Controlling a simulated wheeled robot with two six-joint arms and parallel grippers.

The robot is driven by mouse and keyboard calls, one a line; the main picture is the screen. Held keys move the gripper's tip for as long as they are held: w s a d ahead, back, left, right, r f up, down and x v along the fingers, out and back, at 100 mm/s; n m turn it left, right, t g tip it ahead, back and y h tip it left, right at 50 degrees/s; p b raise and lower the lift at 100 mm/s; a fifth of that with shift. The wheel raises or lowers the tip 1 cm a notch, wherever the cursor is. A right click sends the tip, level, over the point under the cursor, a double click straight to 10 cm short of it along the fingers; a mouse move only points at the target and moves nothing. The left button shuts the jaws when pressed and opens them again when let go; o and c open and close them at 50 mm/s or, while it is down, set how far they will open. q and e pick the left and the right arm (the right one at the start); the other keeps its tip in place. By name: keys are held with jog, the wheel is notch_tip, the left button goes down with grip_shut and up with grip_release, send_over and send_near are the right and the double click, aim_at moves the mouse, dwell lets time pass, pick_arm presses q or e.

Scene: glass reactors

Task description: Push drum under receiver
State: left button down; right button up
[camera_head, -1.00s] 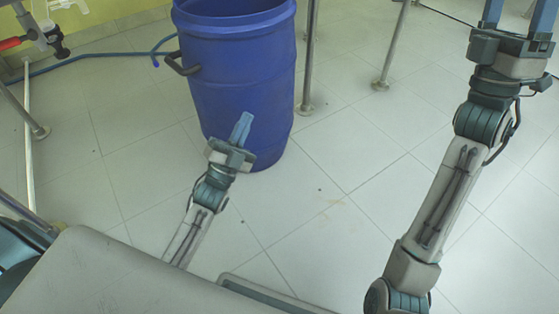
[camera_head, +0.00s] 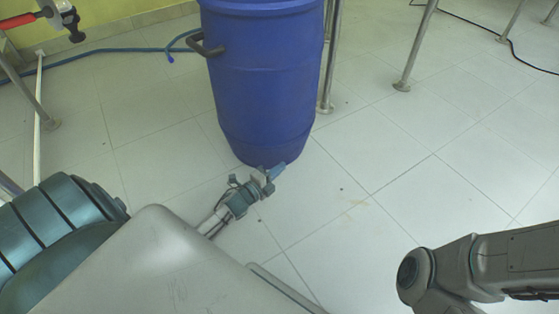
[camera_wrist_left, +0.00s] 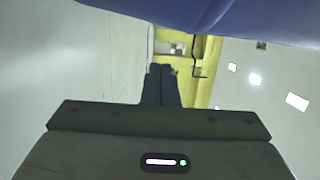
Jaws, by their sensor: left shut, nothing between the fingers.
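The shut fingers also show in the left wrist view (camera_wrist_left: 162,85). My right gripper is out of view. I cannot make out the receiver.
Metal legs stand right behind the drum (camera_head: 330,60), farther right (camera_head: 415,50) and at the left (camera_head: 30,95). A red-handled valve (camera_head: 18,20) is at the top left. A blue hose (camera_head: 110,52) lies behind the drum.

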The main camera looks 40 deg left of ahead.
aim_at(290, 147)
pick_arm(q)
jog(key=w+a+b, duration=0.1)
jog(key=w, duration=0.1)
jog(key=w+a+b, duration=0.1)
jog(key=w+a, duration=0.1)
jog(key=shift+w+a, duration=0.1)
jog(key=shift+w, duration=0.25)
jog(key=shift+r, duration=0.1)
